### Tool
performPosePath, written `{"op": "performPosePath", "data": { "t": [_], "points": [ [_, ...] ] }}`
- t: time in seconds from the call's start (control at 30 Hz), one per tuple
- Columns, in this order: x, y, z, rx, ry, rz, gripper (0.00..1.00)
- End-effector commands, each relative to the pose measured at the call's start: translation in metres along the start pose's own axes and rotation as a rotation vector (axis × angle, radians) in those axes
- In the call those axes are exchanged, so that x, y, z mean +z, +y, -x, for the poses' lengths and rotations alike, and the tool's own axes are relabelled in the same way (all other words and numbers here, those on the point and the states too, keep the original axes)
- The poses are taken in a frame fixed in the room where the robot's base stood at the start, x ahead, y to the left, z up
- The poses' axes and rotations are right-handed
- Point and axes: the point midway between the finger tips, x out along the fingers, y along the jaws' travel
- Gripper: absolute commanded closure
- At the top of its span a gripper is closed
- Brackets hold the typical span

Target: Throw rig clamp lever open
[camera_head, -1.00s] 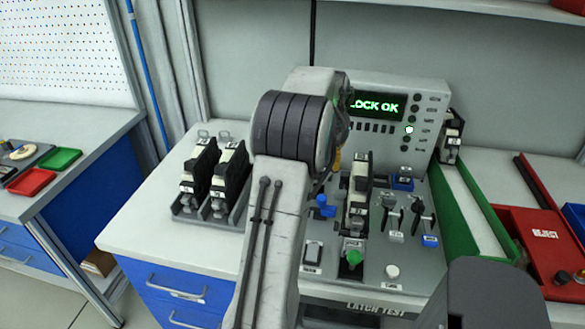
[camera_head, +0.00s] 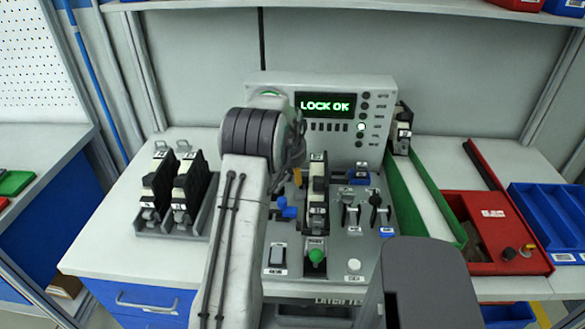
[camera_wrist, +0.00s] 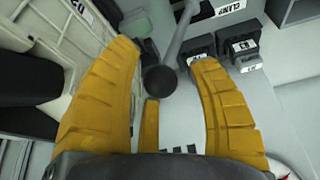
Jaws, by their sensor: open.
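A grey lever with a dark round knob (camera_wrist: 160,80) shows in the wrist view, next to a label reading CLAMP (camera_wrist: 230,7). My gripper (camera_wrist: 164,55) is open, with its yellow fingers on either side of the knob in the picture; I cannot tell whether they touch it. In the head view two dark-knobbed levers (camera_head: 349,205) (camera_head: 376,207) stand on the test rig (camera_head: 335,262), right of the upright black-and-white module (camera_head: 317,200). Which one is the clamp lever is unclear there. My arm hides most of the gripper in the head view; one yellow finger shows left of the module.
The rig display (camera_head: 325,104) reads LOCK OK in green. A blue handle (camera_head: 287,208) and green knob (camera_head: 316,257) sit near the module. More modules stand in a grey rack (camera_head: 165,230) at left. A green-walled chute (camera_head: 408,200) and red bin (camera_head: 480,262) lie at right.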

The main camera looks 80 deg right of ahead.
Motion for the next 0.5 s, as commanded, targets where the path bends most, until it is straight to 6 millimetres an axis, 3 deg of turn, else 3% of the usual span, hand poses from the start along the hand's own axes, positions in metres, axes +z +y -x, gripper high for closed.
{"op": "performPosePath", "data": {
  "t": [0.43, 0.5],
  "points": [
    [0.0002, -0.0001, -0.0053, 0.0, 0.0, 0.0, 0.44],
    [0.0002, -0.0001, -0.0053, 0.0, 0.0, 0.0, 0.51]
  ]
}}
